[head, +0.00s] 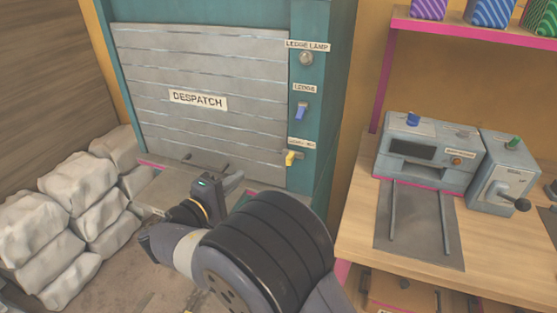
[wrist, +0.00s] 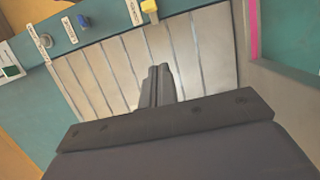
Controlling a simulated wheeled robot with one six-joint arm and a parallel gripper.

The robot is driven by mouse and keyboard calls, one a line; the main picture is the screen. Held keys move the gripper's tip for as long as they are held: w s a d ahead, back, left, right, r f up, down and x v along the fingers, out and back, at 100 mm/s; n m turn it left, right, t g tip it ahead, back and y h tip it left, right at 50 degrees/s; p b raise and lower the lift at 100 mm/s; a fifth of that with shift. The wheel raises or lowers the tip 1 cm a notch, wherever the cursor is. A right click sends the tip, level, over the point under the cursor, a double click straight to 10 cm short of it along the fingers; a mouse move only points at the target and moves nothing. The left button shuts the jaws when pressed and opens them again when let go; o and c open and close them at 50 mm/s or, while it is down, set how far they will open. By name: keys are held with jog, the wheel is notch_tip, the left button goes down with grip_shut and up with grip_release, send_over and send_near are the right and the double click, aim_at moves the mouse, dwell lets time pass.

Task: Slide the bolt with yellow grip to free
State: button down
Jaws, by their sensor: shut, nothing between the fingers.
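The bolt's yellow grip (head: 291,158) sits low on the teal right-hand post of the despatch hatch, under a small label. It also shows at the top edge of the wrist view (wrist: 149,6), partly cut off. My gripper (head: 235,180) is in front of the lower part of the slatted shutter, left of and below the yellow grip in the head view, and apart from it. In the wrist view its two dark fingers (wrist: 160,70) are together with nothing between them, in front of the grey slats.
The grey shutter (head: 215,75) marked DESPATCH is down. A blue ledge switch (head: 301,111) and a lamp (head: 306,59) sit above the yellow grip on the same post. White sacks (head: 85,195) are piled at left. A workbench (head: 355,225) with grey machines stands at right.

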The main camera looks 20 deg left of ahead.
aim_at(290, 164)
jog(key=shift+d, duration=0.1)
jog(key=w+d, duration=0.2)
jog(key=w, duration=0.1)
jog(key=w+d+p, duration=0.1)
jog(key=w+d, duration=0.1)
jog(key=w, duration=0.1)
jog(key=w+d+p, duration=0.1)
jog(key=w+d, duration=0.1)
jog(key=w, duration=0.1)
jog(key=shift+w+d+r, duration=0.1)
jog(key=shift+r, duration=0.05)
jog(key=shift+d+p, duration=0.3)
jog(key=shift+d, duration=0.2)
jog(key=shift+d, duration=0.1)
jog(key=d+b, duration=0.1)
jog(key=d, duration=0.1)
jog(key=b, duration=0.1)
jog(key=shift+d+f+b, duration=0.25)
jog(key=shift+d+b, duration=0.1)
jog(key=shift+d, duration=0.05)
jog(key=shift+d+r, duration=0.1)
jog(key=shift+d, duration=0.4)
